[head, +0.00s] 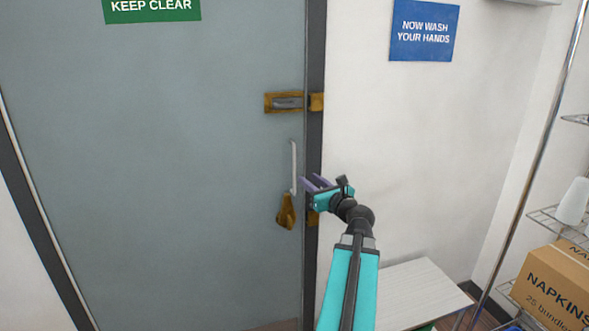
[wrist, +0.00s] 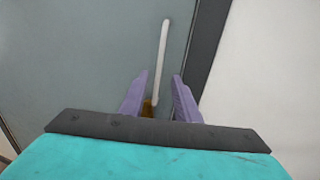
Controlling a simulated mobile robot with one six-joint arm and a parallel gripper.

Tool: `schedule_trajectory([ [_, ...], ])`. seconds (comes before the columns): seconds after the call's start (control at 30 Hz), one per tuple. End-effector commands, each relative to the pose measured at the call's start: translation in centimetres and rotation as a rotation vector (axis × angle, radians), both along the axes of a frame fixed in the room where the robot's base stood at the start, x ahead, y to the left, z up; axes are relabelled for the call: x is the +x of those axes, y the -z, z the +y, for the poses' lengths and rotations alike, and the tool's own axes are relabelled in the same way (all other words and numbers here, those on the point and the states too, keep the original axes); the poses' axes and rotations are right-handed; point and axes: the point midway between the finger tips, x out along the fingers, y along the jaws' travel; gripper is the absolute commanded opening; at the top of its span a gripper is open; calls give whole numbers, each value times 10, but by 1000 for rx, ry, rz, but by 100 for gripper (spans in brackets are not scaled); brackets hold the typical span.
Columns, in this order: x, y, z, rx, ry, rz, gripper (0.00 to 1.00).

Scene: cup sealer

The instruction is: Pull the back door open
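The back door (head: 170,170) is a grey-blue panel in a dark frame and looks closed. A pale vertical pull handle (head: 294,166) sits near its right edge. It also shows in the wrist view (wrist: 163,60), ahead of and between my purple fingertips. A brass bolt (head: 285,103) is above the handle, and its end lies by a brass keeper on the frame. A brass piece (head: 286,212) hangs below the handle. My gripper (head: 311,184) is open and empty, just right of the handle's lower end. I see no contact with the handle.
A white wall with a blue sign (head: 424,31) is right of the door. A pale slatted surface (head: 418,293) stands low at right. A wire shelf with a napkin box (head: 555,285) and white cups (head: 574,202) is at far right.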

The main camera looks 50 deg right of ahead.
Motion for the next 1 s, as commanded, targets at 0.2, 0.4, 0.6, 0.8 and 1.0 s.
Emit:
schedule_trajectory([
  [0.2,25,-1,-12,0,-2,0,29],
  [0.4,45,-1,-21,0,-1,0,29],
  [0.6,65,-1,-30,1,-2,0,29],
  [0.8,85,-1,-38,0,-3,1,29],
  [1.0,98,-1,-45,0,-1,0,29],
])
